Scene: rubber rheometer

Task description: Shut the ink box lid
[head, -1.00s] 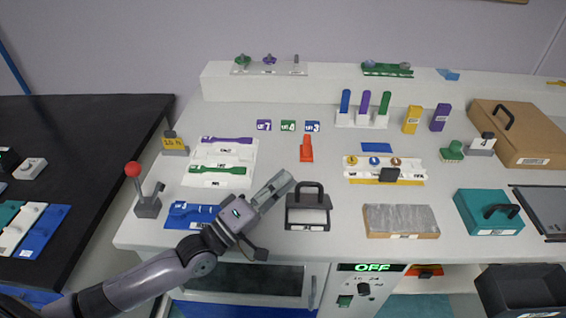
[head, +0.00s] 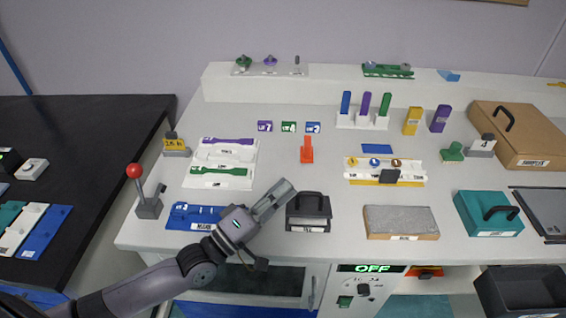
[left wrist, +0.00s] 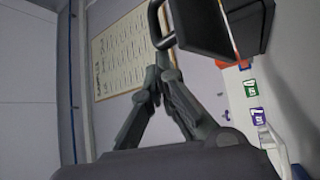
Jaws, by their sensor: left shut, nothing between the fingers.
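The ink box (head: 308,224) is a small dark box with a pale label on its front, at the front middle of the bench. Its dark lid (head: 299,206) with a black handle looks lowered over the box in the head view. In the left wrist view the lid (left wrist: 203,28) shows at the top, with a narrow gap beside another dark part; I cannot tell whether it is fully flush. My left gripper (head: 288,186) is shut and empty, its fingertips just left of the lid. The wrist view shows its fingers (left wrist: 162,75) close to the handle; contact is unclear. My right gripper is out of view.
A grey block (head: 401,222) lies right of the box, and a teal case (head: 487,212) farther right. An orange piece (head: 307,151) stands behind. A blue tray (head: 180,220) and a red-knobbed lever (head: 149,207) are left. Bench is clear between box and orange piece.

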